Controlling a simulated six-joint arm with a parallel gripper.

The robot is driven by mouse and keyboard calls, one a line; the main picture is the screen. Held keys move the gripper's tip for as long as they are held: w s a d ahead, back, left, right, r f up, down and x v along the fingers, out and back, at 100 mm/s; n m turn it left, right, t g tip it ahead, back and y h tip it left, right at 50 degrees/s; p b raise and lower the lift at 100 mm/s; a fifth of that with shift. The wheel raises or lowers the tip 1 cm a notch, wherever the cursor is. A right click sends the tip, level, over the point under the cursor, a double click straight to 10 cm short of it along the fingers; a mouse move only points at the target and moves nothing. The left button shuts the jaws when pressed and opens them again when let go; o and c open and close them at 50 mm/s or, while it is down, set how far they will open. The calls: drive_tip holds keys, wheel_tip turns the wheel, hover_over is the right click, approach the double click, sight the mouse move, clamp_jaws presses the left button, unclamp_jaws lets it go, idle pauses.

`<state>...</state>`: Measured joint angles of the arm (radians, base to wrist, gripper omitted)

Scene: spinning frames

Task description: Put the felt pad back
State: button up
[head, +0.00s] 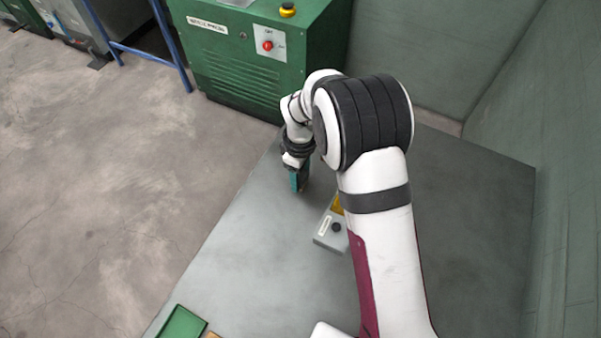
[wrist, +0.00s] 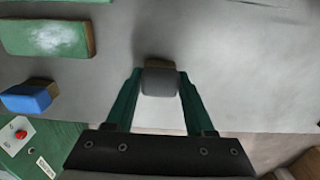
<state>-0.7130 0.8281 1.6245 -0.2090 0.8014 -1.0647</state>
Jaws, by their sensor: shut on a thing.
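My gripper (head: 298,183) points down over the grey table, near its far left edge. In the wrist view its two teal fingers (wrist: 160,88) are closed on the sides of a small grey block with a brown edge (wrist: 161,82). This looks like the felt pad, though I cannot be sure. In the head view the held piece is too small and covered to make out. Whether it touches the table is unclear.
In the head view, a grey control box (head: 331,232) stands beside my arm, and a green piece (head: 182,324) lies at the front edge. The wrist view shows a green slab with a whitish patch (wrist: 45,38) and a blue block (wrist: 28,98). A green machine (head: 245,75) stands behind.

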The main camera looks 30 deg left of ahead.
sight(301, 175)
drive_tip(key=shift+f, duration=0.1)
drive_tip(key=o, duration=1.2)
wheel_tip(301, 175, up, 12)
drive_tip(key=s+d+r+m, duration=0.3)
drive_tip(key=d+r+m, duration=0.5)
drive_tip(key=d, duration=0.5)
drive_tip(key=s+d+m+y, duration=0.1)
drive_tip(key=s+d+m, duration=0.5)
drive_tip(key=s, duration=0.3)
drive_tip(key=s+d+m, duration=0.6)
drive_tip(key=s+m, duration=0.2)
drive_tip(key=m, duration=0.1)
drive_tip(key=shift+s+d+m+y, duration=0.25)
drive_tip(key=shift+s+m+y, duration=0.05)
drive_tip(key=shift+s+y, duration=0.1)
